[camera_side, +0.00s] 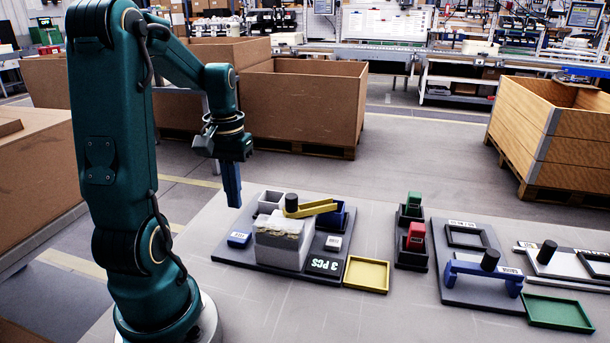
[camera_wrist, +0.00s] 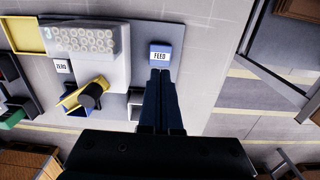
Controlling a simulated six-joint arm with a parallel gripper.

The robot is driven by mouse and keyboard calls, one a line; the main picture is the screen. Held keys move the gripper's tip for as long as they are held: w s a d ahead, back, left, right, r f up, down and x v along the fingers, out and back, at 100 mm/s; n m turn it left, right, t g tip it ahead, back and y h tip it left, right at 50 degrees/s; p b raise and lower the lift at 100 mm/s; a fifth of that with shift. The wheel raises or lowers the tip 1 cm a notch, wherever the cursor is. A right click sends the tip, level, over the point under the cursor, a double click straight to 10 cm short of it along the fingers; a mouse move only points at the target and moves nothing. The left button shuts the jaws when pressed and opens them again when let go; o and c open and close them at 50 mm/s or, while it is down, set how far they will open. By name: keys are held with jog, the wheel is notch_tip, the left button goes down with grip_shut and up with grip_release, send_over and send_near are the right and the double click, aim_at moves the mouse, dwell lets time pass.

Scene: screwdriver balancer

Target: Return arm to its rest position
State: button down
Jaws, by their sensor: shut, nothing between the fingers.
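My gripper (camera_side: 233,192) hangs pointing down at the left of the work table (camera_side: 300,310), raised above its back left edge. Its two blue fingers are together with nothing between them. In the wrist view the shut fingers (camera_wrist: 161,88) reach toward a blue block labelled FEED (camera_wrist: 160,53), which lies on the dark base plate below. That same blue block (camera_side: 239,239) shows in the side view, below and apart from the gripper. My arm is folded upright at the left, with its forearm sloping down to the gripper.
The dark base plate (camera_side: 225,253) carries a grey box (camera_side: 280,248), a yellow lever (camera_side: 315,208) with a black knob, and small bins. A yellow tray (camera_side: 367,274), red and green bins, a blue bridge (camera_side: 482,273) and a green tray (camera_side: 557,313) stand rightward.

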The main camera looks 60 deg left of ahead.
notch_tip(320, 180, up, 6)
send_over(239, 235)
jog(key=shift+d+f, duration=0.1)
jog(key=shift+f, duration=0.1)
dwell(0.5)
jog(key=shift+f, duration=5.55)
jog(key=shift+f, duration=0.95)
jog(key=shift+r, duration=3.5)
jog(key=shift+r, duration=3)
